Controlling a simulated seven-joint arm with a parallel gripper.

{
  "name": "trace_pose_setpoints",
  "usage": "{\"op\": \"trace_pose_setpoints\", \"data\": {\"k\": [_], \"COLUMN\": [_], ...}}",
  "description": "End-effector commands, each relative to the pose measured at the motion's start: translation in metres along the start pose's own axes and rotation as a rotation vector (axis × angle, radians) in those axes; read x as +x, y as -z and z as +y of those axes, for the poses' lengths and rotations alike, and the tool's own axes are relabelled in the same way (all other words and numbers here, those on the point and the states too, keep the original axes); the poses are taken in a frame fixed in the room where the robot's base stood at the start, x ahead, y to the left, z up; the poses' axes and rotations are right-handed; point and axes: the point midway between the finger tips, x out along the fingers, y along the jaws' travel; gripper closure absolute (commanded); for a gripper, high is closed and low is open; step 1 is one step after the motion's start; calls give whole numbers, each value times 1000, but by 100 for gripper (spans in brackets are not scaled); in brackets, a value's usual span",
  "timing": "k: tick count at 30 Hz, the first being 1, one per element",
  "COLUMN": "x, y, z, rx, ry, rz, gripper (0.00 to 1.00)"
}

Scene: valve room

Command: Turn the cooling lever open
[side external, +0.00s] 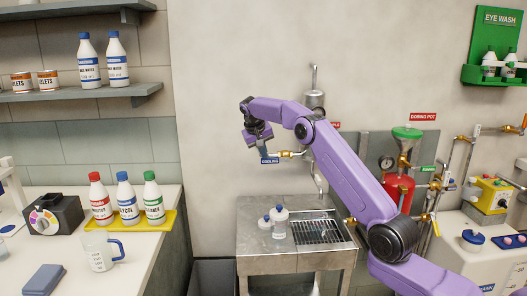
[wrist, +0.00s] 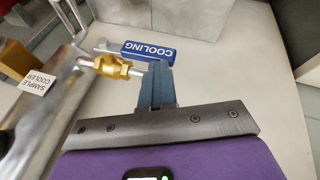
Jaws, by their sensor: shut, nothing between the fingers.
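A blue piece marked COOLING (wrist: 148,52) lies just beyond my fingertips in the wrist view; it also shows in the side view (side external: 269,161), below my gripper. I cannot tell whether it is a label or the lever's grip. A brass valve fitting (wrist: 112,68) is left of my fingers in the wrist view, and right of my gripper in the side view (side external: 286,154). My gripper (wrist: 158,70) is shut and empty, its fingertips close to the blue piece; I cannot tell whether they touch. In the side view my gripper (side external: 264,146) points down beside the wall.
A steel cylinder labelled SAMPLE COOLER (wrist: 58,90) stands left of my fingers. A steel sink stand (side external: 290,246) with white bottles is below. A red dosing pot (side external: 398,188) with pipes is to the right. The wall left of my gripper is bare.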

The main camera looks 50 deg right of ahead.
Motion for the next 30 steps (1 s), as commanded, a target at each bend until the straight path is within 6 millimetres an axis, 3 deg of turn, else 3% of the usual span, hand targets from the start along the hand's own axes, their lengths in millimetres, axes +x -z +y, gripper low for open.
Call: {"op": "trace_pose_setpoints", "data": {"k": [1, 16, 30], "x": [7, 2, -66], "y": [-4, -4, -1], "z": [-8, -10, -2], "rx": [-10, -12, -3], "ry": [9, 11, 4], "rz": [-10, -10, 3], "gripper": [100, 100, 100]}}
